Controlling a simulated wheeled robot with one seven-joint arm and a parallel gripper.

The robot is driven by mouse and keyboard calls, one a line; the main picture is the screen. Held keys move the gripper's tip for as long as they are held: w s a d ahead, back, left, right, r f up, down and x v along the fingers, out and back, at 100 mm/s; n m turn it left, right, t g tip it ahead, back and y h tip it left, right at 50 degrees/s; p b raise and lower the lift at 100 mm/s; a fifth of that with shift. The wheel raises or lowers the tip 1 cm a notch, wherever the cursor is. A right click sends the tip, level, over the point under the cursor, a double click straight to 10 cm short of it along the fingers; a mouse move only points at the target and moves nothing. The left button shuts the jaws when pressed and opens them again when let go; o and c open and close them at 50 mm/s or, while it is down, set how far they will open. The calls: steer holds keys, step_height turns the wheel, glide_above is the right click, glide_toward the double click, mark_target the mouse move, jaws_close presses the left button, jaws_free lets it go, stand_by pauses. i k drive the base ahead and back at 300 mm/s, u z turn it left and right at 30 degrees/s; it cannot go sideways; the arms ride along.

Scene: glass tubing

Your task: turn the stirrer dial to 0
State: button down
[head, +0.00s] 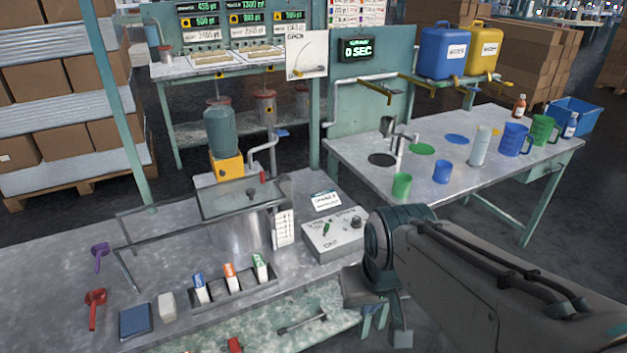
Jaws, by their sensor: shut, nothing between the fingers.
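A pale grey control box (335,246) stands on the near bench, right of the steel vessel. Its sloped top carries a green lever-like control (325,229) on the left and a dark round knob (356,222) on the right. The lettering is too small to tell which is the stirrer dial or what it points to. My gripper (376,322) hangs at the bench's front right, below and to the right of the box, apart from both controls. It is shut and empty.
The steel vessel (240,238) with a raised glass lid (240,197) stands left of the box, with a small white card (283,229) between. A rack of small cartons (232,291) lies in front. Another bench (470,200) with cups is behind my arm.

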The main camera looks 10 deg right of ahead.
mark_target(355, 222)
steer(key=u, duration=0.15)
steer(key=k, duration=0.35)
steer(key=z, duration=0.75)
steer(key=i, duration=1.4)
steer(key=u, duration=0.6)
